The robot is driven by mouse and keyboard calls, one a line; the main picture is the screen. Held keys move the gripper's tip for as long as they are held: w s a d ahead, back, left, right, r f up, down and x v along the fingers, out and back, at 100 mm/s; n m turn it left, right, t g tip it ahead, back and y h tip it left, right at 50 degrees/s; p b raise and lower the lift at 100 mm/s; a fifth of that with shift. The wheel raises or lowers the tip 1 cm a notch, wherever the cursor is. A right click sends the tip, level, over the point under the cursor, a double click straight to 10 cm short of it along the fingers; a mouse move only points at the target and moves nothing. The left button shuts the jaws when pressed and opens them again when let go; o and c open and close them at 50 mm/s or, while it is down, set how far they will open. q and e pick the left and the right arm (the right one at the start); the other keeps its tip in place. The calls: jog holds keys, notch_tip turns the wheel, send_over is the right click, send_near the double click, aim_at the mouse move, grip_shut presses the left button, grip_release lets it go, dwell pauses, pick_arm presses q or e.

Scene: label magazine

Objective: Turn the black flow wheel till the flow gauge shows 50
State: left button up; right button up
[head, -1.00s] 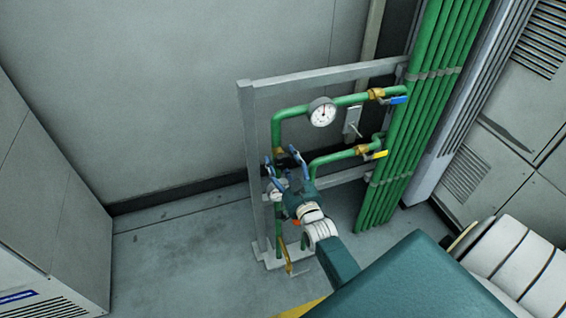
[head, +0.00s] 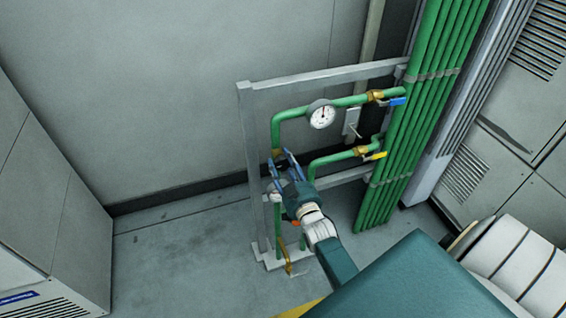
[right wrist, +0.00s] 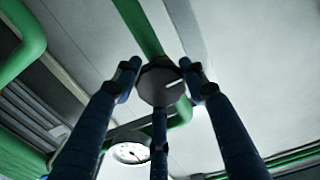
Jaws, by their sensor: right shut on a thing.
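The black flow wheel (right wrist: 159,84) shows in the right wrist view as a dark disc with a pale mark on its rim. My right gripper (right wrist: 160,92) is shut on it, its blue fingers around the rim. In the head view my right gripper (head: 287,162) is at the left vertical green pipe, and its fingers hide the wheel. The round white flow gauge (head: 322,117) is on the upper green pipe, right of and above the gripper. It also shows in the right wrist view (right wrist: 130,152). Its numbers are too small to read. My left gripper is not in view.
A grey metal frame (head: 246,150) carries the pipes. A blue-handled valve (head: 397,101) and a yellow-handled valve (head: 375,156) are to the right, by a bundle of green pipes (head: 416,120). The floor left of the frame is clear.

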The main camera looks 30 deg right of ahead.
jog(key=n, duration=0.6)
jog(key=shift+s+f, duration=0.1)
jog(key=shift+f, duration=0.25)
jog(key=n, duration=0.5)
jog(key=shift+b, duration=0.4)
jog(key=shift+s+d+n, duration=0.1)
jog(key=shift+n, duration=0.2)
jog(key=o, duration=1)
jog(key=shift+o, duration=0.8)
jog(key=shift+d+r, duration=0.1)
jog(key=shift+r, duration=0.05)
jog(key=v, duration=1.2)
